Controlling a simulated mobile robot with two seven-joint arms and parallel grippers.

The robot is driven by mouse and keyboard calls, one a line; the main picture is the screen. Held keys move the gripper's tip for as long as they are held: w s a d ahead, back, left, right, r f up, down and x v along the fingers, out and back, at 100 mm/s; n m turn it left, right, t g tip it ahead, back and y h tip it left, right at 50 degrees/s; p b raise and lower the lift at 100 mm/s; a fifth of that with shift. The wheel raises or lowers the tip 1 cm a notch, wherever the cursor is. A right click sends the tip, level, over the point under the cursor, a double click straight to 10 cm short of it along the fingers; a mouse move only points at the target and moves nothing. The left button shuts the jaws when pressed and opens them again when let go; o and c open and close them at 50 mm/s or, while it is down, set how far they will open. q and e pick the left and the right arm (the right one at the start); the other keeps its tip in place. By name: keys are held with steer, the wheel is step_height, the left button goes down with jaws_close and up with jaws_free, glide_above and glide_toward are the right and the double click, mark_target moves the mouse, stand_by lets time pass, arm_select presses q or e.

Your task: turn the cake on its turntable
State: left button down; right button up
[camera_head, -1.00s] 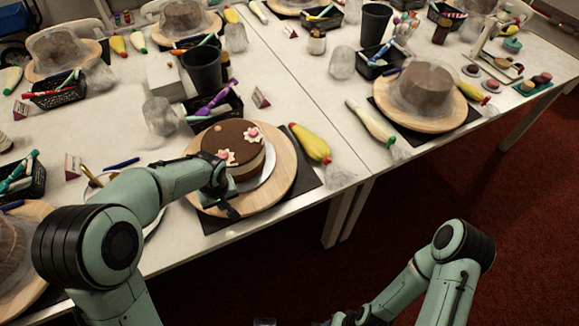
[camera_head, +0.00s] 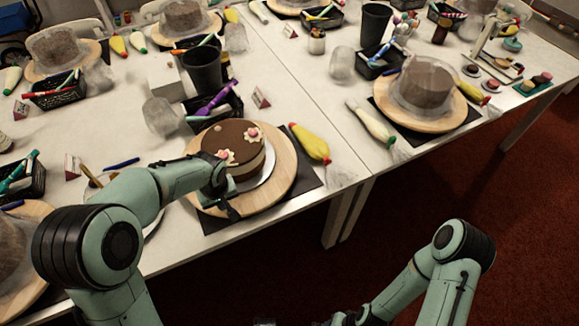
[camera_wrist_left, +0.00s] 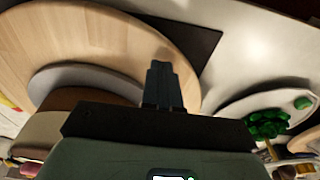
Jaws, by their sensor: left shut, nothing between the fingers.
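The round cake (camera_head: 240,140) has a brown top with pink and white flowers and sits on a silver board on the wooden turntable (camera_head: 284,170). The board (camera_wrist_left: 75,78) and the turntable (camera_wrist_left: 110,45) also show in the left wrist view. My left gripper (camera_head: 231,211) is shut and empty at the turntable's near left edge, beside the cake. In the left wrist view its closed fingers (camera_wrist_left: 163,72) lie over the turntable's rim; I cannot tell whether they touch it. My right arm is at the lower right, its gripper outside the frame.
A dark mat (camera_head: 307,184) lies under the turntable. A yellow piping bag (camera_head: 310,144) lies right of it. A black crate of pens (camera_head: 214,108) and a black cup (camera_head: 203,70) stand behind. A covered cake (camera_head: 425,84) is at the right.

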mark_target(267, 198)
arm_select(q)
steer(key=shift+f, duration=0.1)
stand_by(0.3)
steer(key=shift+f+b, duration=0.45)
steer(key=shift+f, duration=0.05)
steer(key=shift+w+d+r, duration=0.1)
steer(key=shift+w+d, duration=0.05)
steer(key=shift+d, duration=0.9)
steer(key=shift+w+d+f, duration=0.1)
steer(key=shift+w+d, duration=0.1)
steer(key=shift+d, duration=0.8)
steer(key=shift+w+d+r, duration=0.1)
steer(key=shift+w+d, duration=0.05)
steer(key=shift+d, duration=0.9)
steer(key=shift+w+d+p, duration=0.25)
steer(key=shift+w+d, duration=0.3)
steer(key=shift+d, duration=0.35)
steer(key=shift+w+d+p, duration=0.2)
steer(key=shift+w+d, duration=0.3)
steer(key=shift+d, duration=0.4)
steer(key=shift+w+d+p, duration=0.25)
steer(key=shift+w+d, duration=0.3)
steer(key=shift+d, duration=0.35)
steer(key=shift+w+d, duration=0.1)
